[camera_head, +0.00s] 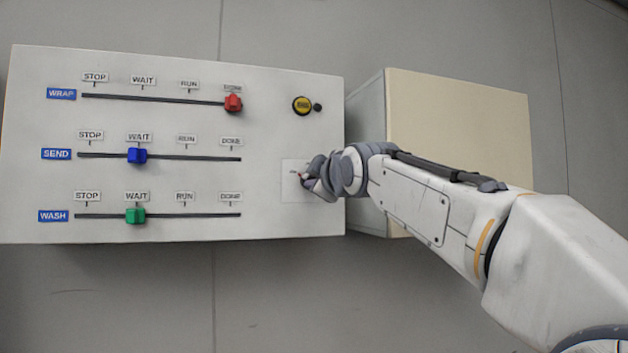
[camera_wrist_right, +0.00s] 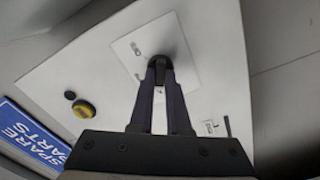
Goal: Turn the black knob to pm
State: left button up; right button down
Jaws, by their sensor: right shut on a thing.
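In the right wrist view a black knob (camera_wrist_right: 159,64) stands on a pale square plate (camera_wrist_right: 188,40) on the white panel. My right gripper (camera_wrist_right: 160,70) is shut on the knob, with a finger on each side. Small labels sit on the plate and by its edge, too small to read. In the head view my right gripper (camera_head: 306,178) is over the plate (camera_head: 290,192) at the panel's right end, and it hides the knob. The knob's pointing direction cannot be told. My left gripper is in neither view.
The white panel (camera_head: 200,130) has three slots with a red slider (camera_head: 233,103), a blue slider (camera_head: 137,155) and a green slider (camera_head: 135,215). A yellow button (camera_head: 301,105) sits above the plate beside a small black round piece (camera_head: 318,107). A beige-topped box (camera_head: 460,120) stands to the right.

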jog(key=shift+m, duration=0.3)
jog(key=m+b, duration=0.1)
jog(key=m, duration=1)
dwell(0.4)
jog(key=c, duration=0.9)
grip_release()
jog(key=shift+s+d+b, duration=0.1)
jog(key=shift+b, duration=0.2)
